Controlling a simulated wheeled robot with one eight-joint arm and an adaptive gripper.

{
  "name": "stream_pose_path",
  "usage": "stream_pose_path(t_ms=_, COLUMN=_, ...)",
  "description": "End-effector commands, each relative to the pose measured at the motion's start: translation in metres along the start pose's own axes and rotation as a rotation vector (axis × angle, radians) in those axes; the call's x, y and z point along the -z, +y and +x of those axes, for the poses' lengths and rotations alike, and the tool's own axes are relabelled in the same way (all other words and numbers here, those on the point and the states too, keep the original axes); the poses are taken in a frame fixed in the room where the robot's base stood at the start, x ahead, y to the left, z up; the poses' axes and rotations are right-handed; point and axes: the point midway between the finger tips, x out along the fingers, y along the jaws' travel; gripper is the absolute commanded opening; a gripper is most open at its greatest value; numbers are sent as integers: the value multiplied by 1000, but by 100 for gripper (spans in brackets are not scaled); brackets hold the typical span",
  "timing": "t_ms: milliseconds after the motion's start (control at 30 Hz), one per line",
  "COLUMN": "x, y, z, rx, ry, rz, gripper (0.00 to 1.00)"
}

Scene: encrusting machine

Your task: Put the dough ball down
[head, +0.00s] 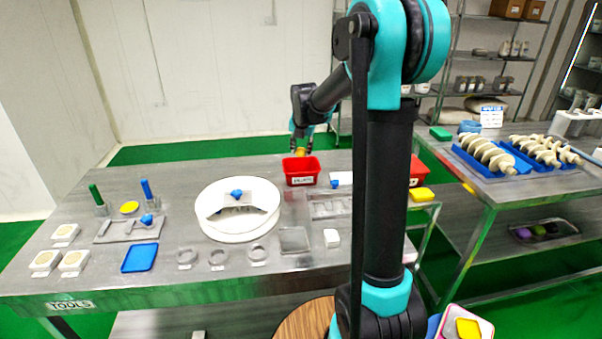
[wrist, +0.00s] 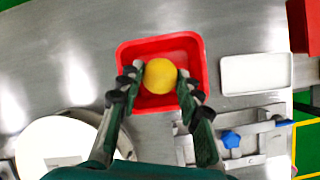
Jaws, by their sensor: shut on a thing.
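The yellow dough ball (wrist: 160,76) is held between the two fingers of my gripper (wrist: 158,84) in the wrist view. My gripper is shut on it. The ball is in front of the red bin (wrist: 192,46) from the wrist camera's side, so it hides part of the bin's inside. In the head view the red bin (head: 302,179) stands near the table's far edge, with the ball (head: 300,151) a small yellow spot just above and behind its rim. My gripper (head: 299,146) is small there. How far the ball is above the bin's floor I cannot tell.
A white round bowl (head: 238,228) with a metal piece and blue knob stands left of the bin. A white tray (wrist: 256,74) lies right of the bin, and a metal fixture with a blue knob (wrist: 231,139) is nearer. Another red bin (head: 416,172) is farther right.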

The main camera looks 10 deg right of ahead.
Motion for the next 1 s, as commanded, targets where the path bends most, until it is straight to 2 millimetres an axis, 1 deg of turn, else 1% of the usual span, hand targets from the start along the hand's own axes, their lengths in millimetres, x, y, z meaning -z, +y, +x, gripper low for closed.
stream_pose_path(t_ms=33, x=4, y=-2, z=12, rx=0, ry=0, rz=0, gripper=3)
stream_pose_path(t_ms=100, x=10, y=-4, z=26, rx=0, ry=0, rz=0, gripper=3)
stream_pose_path(t_ms=200, x=18, y=-7, z=43, rx=0, ry=0, rz=0, gripper=3)
stream_pose_path(t_ms=300, x=22, y=-8, z=54, rx=0, ry=0, rz=0, gripper=3)
stream_pose_path(t_ms=467, x=26, y=-9, z=61, rx=0, ry=0, rz=0, gripper=3)
stream_pose_path(t_ms=733, x=38, y=-14, z=91, rx=0, ry=0, rz=0, gripper=3)
stream_pose_path(t_ms=1000, x=39, y=-14, z=93, rx=0, ry=0, rz=0, gripper=3)
